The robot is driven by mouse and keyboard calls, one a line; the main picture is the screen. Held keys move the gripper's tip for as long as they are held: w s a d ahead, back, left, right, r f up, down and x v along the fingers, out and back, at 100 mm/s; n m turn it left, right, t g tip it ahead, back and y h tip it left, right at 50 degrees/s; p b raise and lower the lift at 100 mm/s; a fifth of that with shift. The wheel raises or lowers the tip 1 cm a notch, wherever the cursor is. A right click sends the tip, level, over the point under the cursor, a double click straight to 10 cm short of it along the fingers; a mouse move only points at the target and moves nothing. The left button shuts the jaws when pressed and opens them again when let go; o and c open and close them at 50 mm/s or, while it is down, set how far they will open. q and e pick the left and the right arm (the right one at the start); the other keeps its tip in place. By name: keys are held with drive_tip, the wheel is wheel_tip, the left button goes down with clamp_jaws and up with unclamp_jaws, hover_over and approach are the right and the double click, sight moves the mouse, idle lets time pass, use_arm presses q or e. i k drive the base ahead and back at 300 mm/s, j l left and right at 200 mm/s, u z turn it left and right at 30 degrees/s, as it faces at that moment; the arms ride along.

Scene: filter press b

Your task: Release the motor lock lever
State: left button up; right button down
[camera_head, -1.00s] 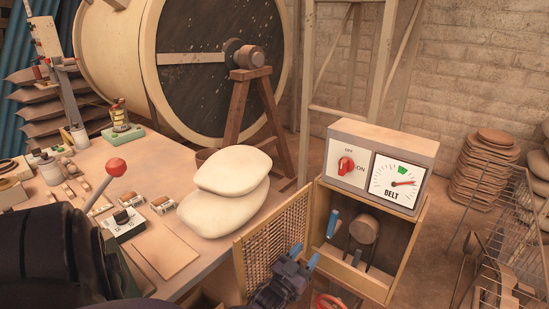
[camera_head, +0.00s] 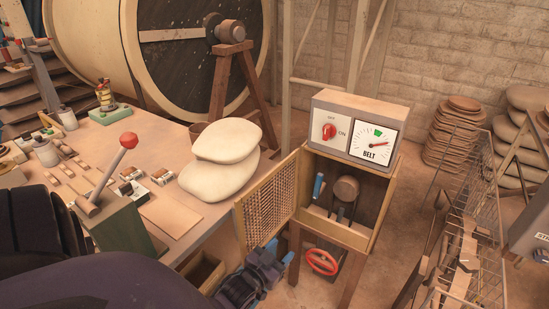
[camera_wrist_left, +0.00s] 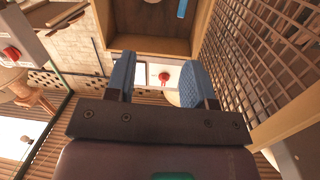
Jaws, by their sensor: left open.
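A blue-handled lever (camera_head: 318,186) stands inside the open cabinet (camera_head: 384,215), left of a round pulley (camera_head: 346,188); I take it for the motor lock lever. Its blue handle also shows at the top of the left wrist view (camera_wrist_left: 181,8). My left gripper (camera_head: 279,251) is open, with blue fingertips, below and in front of the cabinet's mesh door. It is apart from the lever. In the left wrist view the gap between the fingers (camera_wrist_left: 157,80) is empty, with a white panel and red knob far behind it. My right gripper is not in view.
The mesh door (camera_head: 268,203) stands open on the cabinet's left, close to my gripper. A red handwheel (camera_head: 322,262) sits below the cabinet. A control box (camera_head: 360,128) with knob and gauge is on top. A table (camera_head: 175,138) with sacks is left; a wire rack (camera_head: 470,245) is right.

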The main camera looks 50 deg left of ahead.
sight(320, 185)
drive_tip(key=i+l+u, duration=0.4)
drive_tip(key=l, duration=0.25)
drive_tip(key=i+l+u, duration=0.2)
drive_tip(key=i+l, duration=0.1)
drive_tip(key=l, duration=0.05)
